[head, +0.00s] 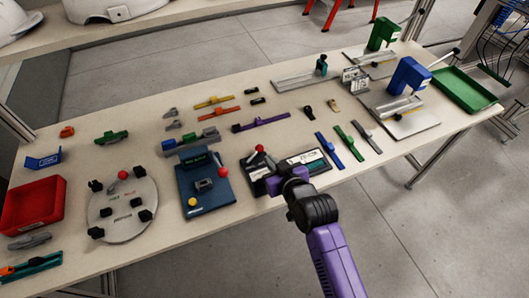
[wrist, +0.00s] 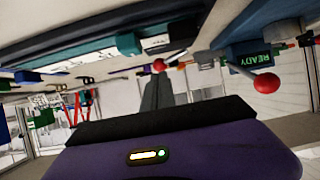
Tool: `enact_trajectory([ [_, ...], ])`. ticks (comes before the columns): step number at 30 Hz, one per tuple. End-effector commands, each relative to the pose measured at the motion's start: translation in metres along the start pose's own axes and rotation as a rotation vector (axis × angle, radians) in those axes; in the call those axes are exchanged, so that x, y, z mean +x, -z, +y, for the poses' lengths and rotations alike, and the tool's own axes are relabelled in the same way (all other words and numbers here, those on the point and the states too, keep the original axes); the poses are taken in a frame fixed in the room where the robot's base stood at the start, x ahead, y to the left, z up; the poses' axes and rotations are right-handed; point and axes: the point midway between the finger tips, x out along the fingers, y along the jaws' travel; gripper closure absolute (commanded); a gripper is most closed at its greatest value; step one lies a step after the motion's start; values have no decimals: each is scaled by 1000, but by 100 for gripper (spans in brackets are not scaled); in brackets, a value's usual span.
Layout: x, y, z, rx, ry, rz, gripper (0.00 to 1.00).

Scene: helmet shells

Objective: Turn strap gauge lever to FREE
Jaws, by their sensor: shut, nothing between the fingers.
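A dark gauge plate (head: 258,181) with pale label strips (head: 304,157) lies at the table's front middle. Its lever ends in a red ball (head: 260,149), which also shows in the wrist view (wrist: 158,65). I cannot read a FREE mark. Left of it, a blue device (head: 205,187) has a green display and its own red ball lever (head: 222,172); the wrist view shows this ball large (wrist: 266,83) beside a display reading READY (wrist: 250,60). My gripper (wrist: 158,84) is shut and empty, close to the dark plate and partly hiding it in the head view. I see no contact with either lever.
A round plate (head: 122,212) with black knobs and a red tray (head: 36,206) stand at left. Coloured straps (head: 262,123) lie behind and to the right. Blue (head: 408,79) and green (head: 382,34) presses and a green tray (head: 462,90) occupy the right end.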

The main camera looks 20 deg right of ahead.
Motion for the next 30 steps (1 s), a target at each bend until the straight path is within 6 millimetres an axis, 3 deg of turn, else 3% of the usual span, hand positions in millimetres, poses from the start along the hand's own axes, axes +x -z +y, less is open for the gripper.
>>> enact_trajectory([
  [6,33,1,2,-2,-1,0,100],
  [12,50,0,0,-1,0,0,100],
  [30,54,0,0,-3,8,0,100],
])
